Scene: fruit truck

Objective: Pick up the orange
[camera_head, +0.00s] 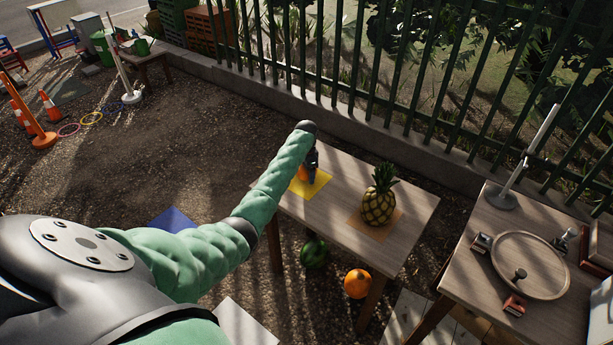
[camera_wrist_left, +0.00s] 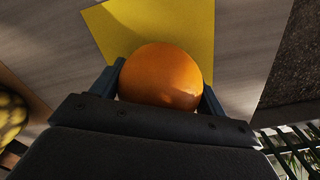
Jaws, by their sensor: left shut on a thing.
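The orange (camera_wrist_left: 162,75) sits between the two fingers of my left gripper (camera_wrist_left: 162,92) in the left wrist view. The fingers are shut on it, one on each side. A yellow square mat (camera_wrist_left: 190,25) lies on the table behind the orange. In the head view my left gripper (camera_head: 309,165) is over the left end of the wooden table (camera_head: 340,215), at the yellow mat (camera_head: 318,184). Only a sliver of the orange (camera_head: 303,173) shows there, mostly hidden by my arm. I cannot tell whether it touches the mat. My right gripper is not in view.
A pineapple (camera_head: 378,200) stands on an orange mat (camera_head: 376,225) on the same table. A pumpkin (camera_head: 358,283) and a watermelon (camera_head: 315,252) lie below on the ground. A second table (camera_head: 470,285) with a round tray (camera_head: 530,264) is at right. A green fence (camera_head: 400,75) runs behind.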

